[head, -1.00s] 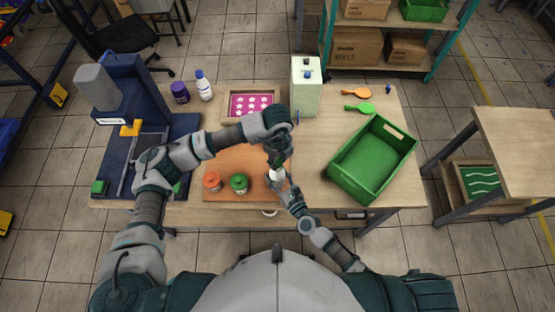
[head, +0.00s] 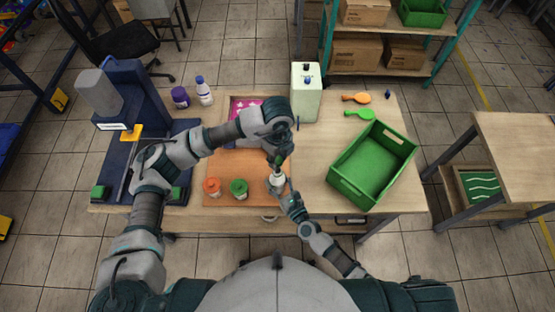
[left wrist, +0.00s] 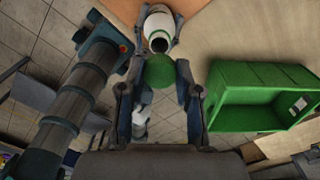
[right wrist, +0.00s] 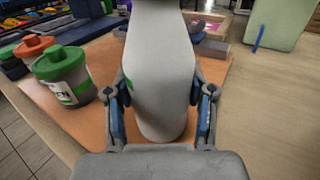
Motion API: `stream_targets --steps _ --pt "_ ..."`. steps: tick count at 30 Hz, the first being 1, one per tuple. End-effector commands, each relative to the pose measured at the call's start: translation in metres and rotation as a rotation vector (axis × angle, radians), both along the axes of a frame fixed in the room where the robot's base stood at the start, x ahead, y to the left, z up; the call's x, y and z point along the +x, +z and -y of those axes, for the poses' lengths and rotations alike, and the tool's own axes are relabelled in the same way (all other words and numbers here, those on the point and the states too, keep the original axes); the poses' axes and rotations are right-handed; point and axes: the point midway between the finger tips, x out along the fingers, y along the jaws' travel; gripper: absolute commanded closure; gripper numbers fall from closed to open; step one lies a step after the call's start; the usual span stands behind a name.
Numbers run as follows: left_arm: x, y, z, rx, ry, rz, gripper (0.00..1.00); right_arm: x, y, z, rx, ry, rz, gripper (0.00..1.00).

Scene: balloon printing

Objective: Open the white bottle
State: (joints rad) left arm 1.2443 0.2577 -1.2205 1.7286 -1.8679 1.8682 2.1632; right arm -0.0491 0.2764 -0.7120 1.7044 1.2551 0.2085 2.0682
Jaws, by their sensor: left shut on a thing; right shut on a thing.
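The white bottle (head: 277,182) is over the right edge of the orange board (head: 222,165). My right gripper (head: 279,187) is shut around its body; the right wrist view shows the white bottle (right wrist: 160,70) between both fingers. In the left wrist view, the bottle's top (left wrist: 159,32) shows a dark open mouth. My left gripper (left wrist: 160,85) is shut on a round green cap (left wrist: 160,71), which is off the bottle and just apart from its mouth. In the head view, my left gripper (head: 278,160) is directly above the bottle.
An orange-lidded jar (head: 212,187) and a green-lidded jar (head: 239,189) stand left of the bottle. A green crate (head: 345,188) is at the right. A blue press (head: 140,95) stands at the left. A pale green canister (head: 306,95) stands behind. The table between bottle and crate is clear.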

Motion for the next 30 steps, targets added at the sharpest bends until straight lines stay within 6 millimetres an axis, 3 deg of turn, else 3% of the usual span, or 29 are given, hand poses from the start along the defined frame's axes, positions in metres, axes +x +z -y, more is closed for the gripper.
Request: stream_targets --steps 2,3,6,19,30 --pt "0.0 0.0 0.0 0.0 0.0 0.0 1.0 0.0 -0.001 0.001 -0.001 -0.001 -0.002 1.0" --pt "0.0 0.0 0.0 0.0 0.0 0.0 1.0 0.0 -0.001 0.001 -0.001 -0.001 -0.002 0.41" --pt "0.0 -0.001 0.0 0.0 0.0 0.0 1.0 0.0 -0.001 0.0 -0.001 -0.001 -0.001 0.17" --pt "0.0 0.0 0.0 -0.001 0.0 0.001 1.0 -0.008 -0.001 0.005 -0.001 0.0 0.0 0.17" --pt "0.0 0.0 0.0 -0.001 0.0 0.001 1.0 -0.074 -0.002 0.046 -0.003 0.001 -0.003 0.17"
